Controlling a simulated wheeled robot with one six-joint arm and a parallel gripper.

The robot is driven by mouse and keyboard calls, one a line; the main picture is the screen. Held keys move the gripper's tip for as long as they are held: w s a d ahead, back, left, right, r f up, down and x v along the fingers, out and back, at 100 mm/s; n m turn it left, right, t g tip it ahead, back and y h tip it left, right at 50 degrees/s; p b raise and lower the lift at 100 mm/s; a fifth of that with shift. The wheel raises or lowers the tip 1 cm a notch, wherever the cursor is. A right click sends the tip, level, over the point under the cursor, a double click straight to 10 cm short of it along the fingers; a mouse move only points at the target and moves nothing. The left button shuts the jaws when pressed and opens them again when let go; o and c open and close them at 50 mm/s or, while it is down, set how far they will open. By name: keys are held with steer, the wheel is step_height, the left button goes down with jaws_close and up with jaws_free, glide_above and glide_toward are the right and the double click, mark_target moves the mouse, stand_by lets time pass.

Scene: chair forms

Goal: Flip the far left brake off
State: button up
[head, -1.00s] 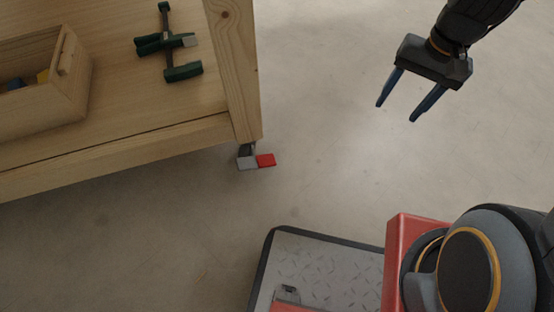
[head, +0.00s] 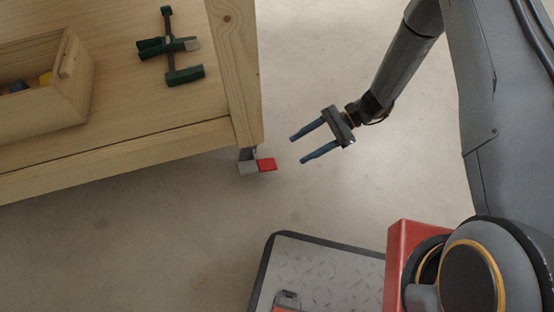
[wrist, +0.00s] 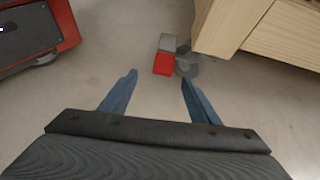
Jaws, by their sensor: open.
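A caster brake with a grey part and a red pedal (head: 267,165) sits low at the foot of the wooden bench leg, near the floor. In the wrist view the red pedal (wrist: 164,64) is ahead of the fingertips, with the grey part beyond it and the dark caster wheel (wrist: 186,64) to its right. My gripper (head: 296,149) is open and empty, to the right of the pedal in the head view and apart from it. Its two blue fingers (wrist: 158,78) point toward the brake. I cannot tell its exact height above the floor.
The wooden bench (head: 120,160) fills the upper left, its leg (head: 235,70) rising beside the brake. A wooden box (head: 45,105) and a green clamp (head: 172,45) lie on it. My base is at the lower right. The floor (head: 320,40) around the gripper is clear.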

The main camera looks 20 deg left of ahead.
mark_target(271, 163)
steer(key=shift+m+y, duration=0.5)
steer(key=shift+y, duration=0.1)
steer(key=b+x, duration=0.1)
steer(key=x, duration=0.2)
steer(key=f+b+x, duration=0.1)
steer(key=x, duration=0.3)
steer(key=b+x, duration=0.1)
steer(key=x, duration=0.2)
steer(key=shift+w+f, duration=0.3)
steer(key=shift+f, duration=0.1)
steer(key=c, duration=1.1)
steer(key=shift+o, duration=0.2)
